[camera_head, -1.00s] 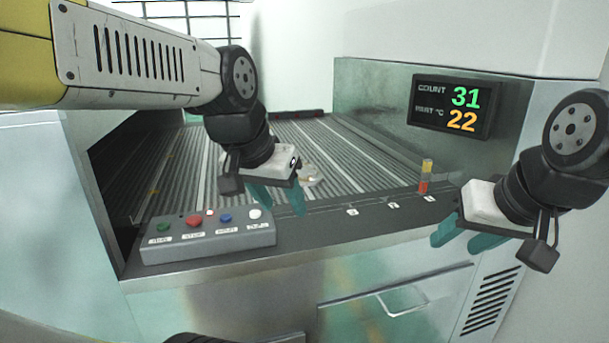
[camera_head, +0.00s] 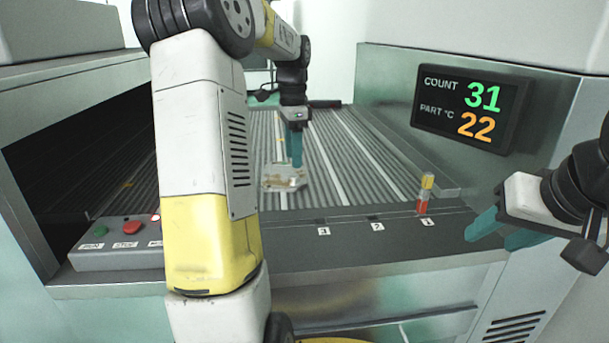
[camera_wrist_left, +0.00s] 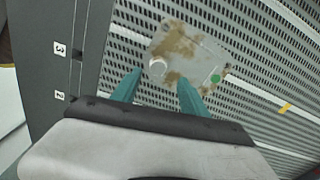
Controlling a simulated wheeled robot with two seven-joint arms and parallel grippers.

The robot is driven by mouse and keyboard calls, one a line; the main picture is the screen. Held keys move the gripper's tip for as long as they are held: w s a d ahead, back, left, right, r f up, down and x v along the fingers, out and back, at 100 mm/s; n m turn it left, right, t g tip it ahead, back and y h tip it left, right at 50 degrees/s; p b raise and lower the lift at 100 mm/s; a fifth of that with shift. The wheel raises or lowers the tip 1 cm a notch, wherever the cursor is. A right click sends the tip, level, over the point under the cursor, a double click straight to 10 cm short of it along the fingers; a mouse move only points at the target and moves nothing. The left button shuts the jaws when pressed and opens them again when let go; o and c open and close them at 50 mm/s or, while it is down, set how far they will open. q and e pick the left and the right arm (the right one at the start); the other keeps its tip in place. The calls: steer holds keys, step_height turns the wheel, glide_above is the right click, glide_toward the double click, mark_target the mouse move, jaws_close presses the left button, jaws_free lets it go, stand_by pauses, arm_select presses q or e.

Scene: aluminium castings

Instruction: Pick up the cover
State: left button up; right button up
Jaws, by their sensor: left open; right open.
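The cover (camera_head: 284,179) is a pale grey, roughly rectangular casting with brown stains, lying on the ribbed conveyor. In the left wrist view the cover (camera_wrist_left: 196,55) shows a round raised boss at its left and a green dot at its right end. My left gripper (camera_head: 294,163) is open, pointing down just behind the cover in the head view. In the left wrist view its teal fingertips (camera_wrist_left: 157,80) are apart and close to the cover's near edge, with nothing between them. My right gripper (camera_head: 492,232) is open and empty at the right, by the machine's front edge.
The conveyor (camera_head: 350,165) is otherwise clear around the cover. A button box (camera_head: 110,255) stands at the front left, partly hidden by my left arm. A small red and yellow post (camera_head: 424,193) stands at the front right, below a display (camera_head: 470,110) reading 31 and 22.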

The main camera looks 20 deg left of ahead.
mark_target(294, 175)
arm_select(q)
step_height(294, 175, down, 6)
steer(key=shift+s+d+r, duration=0.1)
steer(key=shift+s+r, duration=0.05)
steer(key=shift+r, duration=0.05)
jaws_close()
